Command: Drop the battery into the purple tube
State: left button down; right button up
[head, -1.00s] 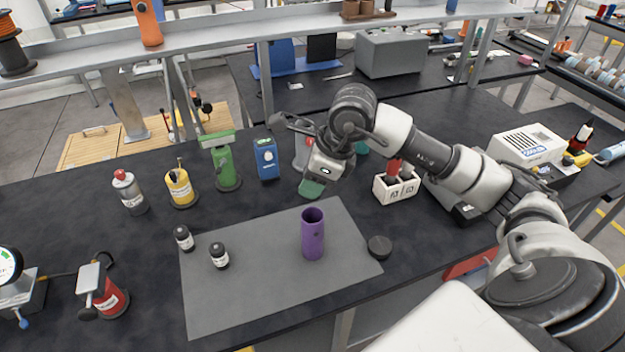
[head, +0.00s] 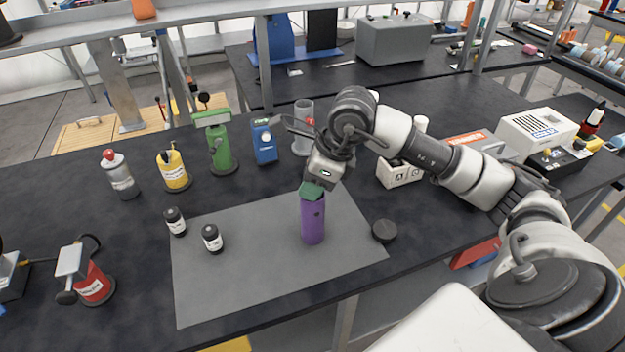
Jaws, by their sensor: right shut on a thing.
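The purple tube (head: 313,222) stands upright on the grey mat. My right gripper (head: 313,190) is directly above the tube, its fingers pointing down at the tube's mouth. It is shut on the battery, which is largely hidden by the gripper and the tube. A green piece shows at the gripper's lower end and covers the tube's opening; I cannot tell whether it is a fingertip or part of the battery, or how far anything reaches inside. My left gripper is out of view.
Two small black bottles (head: 212,239) stand at the mat's (head: 265,275) left side. A black round cap (head: 384,231) lies to the tube's right. Yellow (head: 173,170), green (head: 220,148) and blue (head: 264,142) containers stand behind. The mat's front is clear.

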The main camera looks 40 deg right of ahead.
jog(key=o, duration=1.1)
jog(key=shift+c, duration=0.2)
jog(key=shift+r, duration=0.1)
jog(key=b+v, duration=0.1)
jog(key=v, duration=0.9)
jog(key=shift+r, duration=0.35)
jog(key=shift+s, duration=0.15)
